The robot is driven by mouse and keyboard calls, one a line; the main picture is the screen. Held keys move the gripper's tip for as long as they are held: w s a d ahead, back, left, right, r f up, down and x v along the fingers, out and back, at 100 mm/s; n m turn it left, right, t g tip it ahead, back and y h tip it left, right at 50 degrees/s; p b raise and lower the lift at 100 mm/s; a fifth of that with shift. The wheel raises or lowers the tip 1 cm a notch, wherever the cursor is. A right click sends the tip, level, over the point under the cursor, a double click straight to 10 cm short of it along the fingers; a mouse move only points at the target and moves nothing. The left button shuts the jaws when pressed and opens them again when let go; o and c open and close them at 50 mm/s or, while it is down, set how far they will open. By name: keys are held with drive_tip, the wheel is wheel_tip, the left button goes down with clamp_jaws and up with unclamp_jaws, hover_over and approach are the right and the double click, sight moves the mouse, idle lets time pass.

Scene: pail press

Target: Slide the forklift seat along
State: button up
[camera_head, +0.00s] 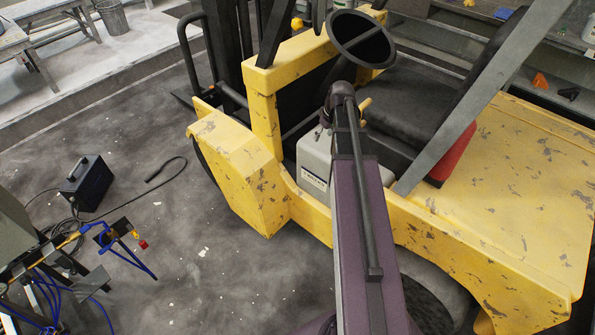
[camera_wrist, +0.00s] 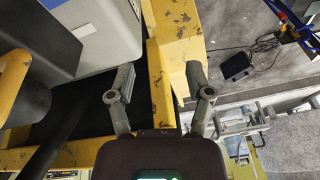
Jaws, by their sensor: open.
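The forklift seat (camera_head: 415,108) is a black cushion inside the yellow forklift (camera_head: 245,180), behind the round steering wheel (camera_head: 362,40) in the head view. My arm crosses in front of the forklift's side and hides part of the cab. My gripper (camera_wrist: 162,72) is open in the wrist view, its two fingers apart over the forklift's scuffed yellow frame (camera_wrist: 178,40), with nothing between them. I cannot tell whether it touches the frame. A dark shape at the wrist view's upper left may be part of the seat; I cannot tell.
A pale grey box (camera_head: 314,163) sits in the cab near my arm; it also shows in the wrist view (camera_wrist: 105,35). A sloping grey post crosses beside the seat. A black case (camera_head: 87,182) and cables lie on the floor at left. Open floor lies left of the forklift.

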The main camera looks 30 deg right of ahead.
drive_tip(key=s+a+f+g+b, duration=0.1)
drive_tip(key=s+a+f+b, duration=0.1)
drive_tip(key=a+f+b, duration=0.5)
drive_tip(key=a+f, duration=0.1)
drive_tip(key=a, duration=0.3)
drive_tip(key=shift+f+m+b, duration=0.3)
drive_tip(key=shift+s+d, duration=0.1)
drive_tip(key=s+a, duration=0.4)
drive_tip(key=a, duration=0.4)
drive_tip(key=s+a+m+g+h, duration=0.1)
drive_tip(key=s+a, duration=0.3)
drive_tip(key=a, duration=0.4)
drive_tip(key=shift+s+a+g, duration=0.15)
drive_tip(key=shift+s+g, duration=0.15)
drive_tip(key=shift+s, duration=0.05)
